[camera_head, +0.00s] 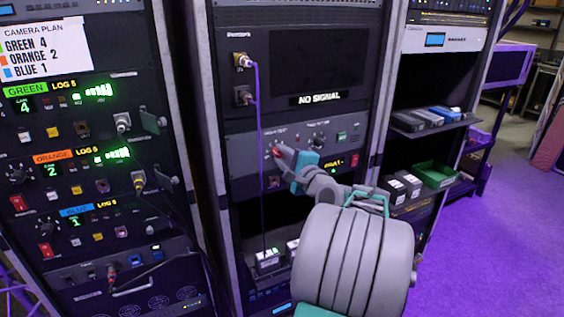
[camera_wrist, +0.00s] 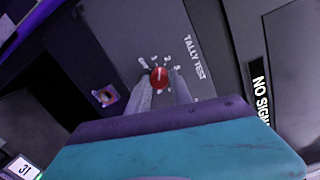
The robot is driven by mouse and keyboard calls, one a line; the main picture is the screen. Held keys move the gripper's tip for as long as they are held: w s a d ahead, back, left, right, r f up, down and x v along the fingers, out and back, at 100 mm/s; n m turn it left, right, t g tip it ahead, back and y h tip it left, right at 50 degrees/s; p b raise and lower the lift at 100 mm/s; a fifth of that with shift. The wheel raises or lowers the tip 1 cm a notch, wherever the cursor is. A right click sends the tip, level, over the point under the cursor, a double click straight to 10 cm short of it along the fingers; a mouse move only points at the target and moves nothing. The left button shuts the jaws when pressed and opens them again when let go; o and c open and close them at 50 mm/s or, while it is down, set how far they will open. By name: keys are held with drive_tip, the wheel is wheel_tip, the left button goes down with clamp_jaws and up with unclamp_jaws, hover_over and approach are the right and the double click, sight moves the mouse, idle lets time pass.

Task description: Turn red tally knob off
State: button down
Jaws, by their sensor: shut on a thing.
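The red tally knob (camera_wrist: 159,77) is on a grey panel beside the label "TALLY TEST" in the wrist view. Small white marks ring its far side. In the head view the red knob (camera_head: 277,152) shows at the left part of the middle rack's grey panel (camera_head: 240,150). My gripper (camera_wrist: 160,90) is shut on the knob, with one grey finger on each side of it. In the head view my gripper (camera_head: 284,155) reaches the panel from the right and covers part of it. The knob's exact pointer setting is too small to read.
A "NO SIGNAL" screen (camera_head: 318,60) is above the panel. A purple cable (camera_head: 259,150) hangs just left of the knob. The left rack holds green, orange and blue camera units (camera_head: 75,160). A shelf with a green tray (camera_head: 436,174) is at right. Purple floor (camera_head: 500,240) is open there.

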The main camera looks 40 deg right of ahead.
drive_tip(key=n+b, duration=0.1)
drive_tip(key=n, duration=0.1)
drive_tip(key=n+b, duration=0.1)
drive_tip(key=b, duration=0.1)
drive_tip(key=shift+f+n, duration=0.2)
drive_tip(key=shift+n, duration=0.2)
drive_tip(key=n+b, duration=0.4)
drive_tip(key=shift+a+g+b, duration=0.1)
drive_tip(key=shift+g+b, duration=0.3)
drive_tip(key=n+b, duration=0.2)
drive_tip(key=shift+r+n+h+b, duration=0.1)
drive_tip(key=shift+n+h+b, duration=0.2)
drive_tip(key=shift+b, duration=0.05)
drive_tip(key=shift+r+n+b, duration=0.15)
drive_tip(key=shift+n+b, duration=0.25)
drive_tip(key=shift+b, duration=0.05)
drive_tip(key=c, duration=1.2)
unclamp_jaws()
drive_tip(key=shift+o, duration=0.2)
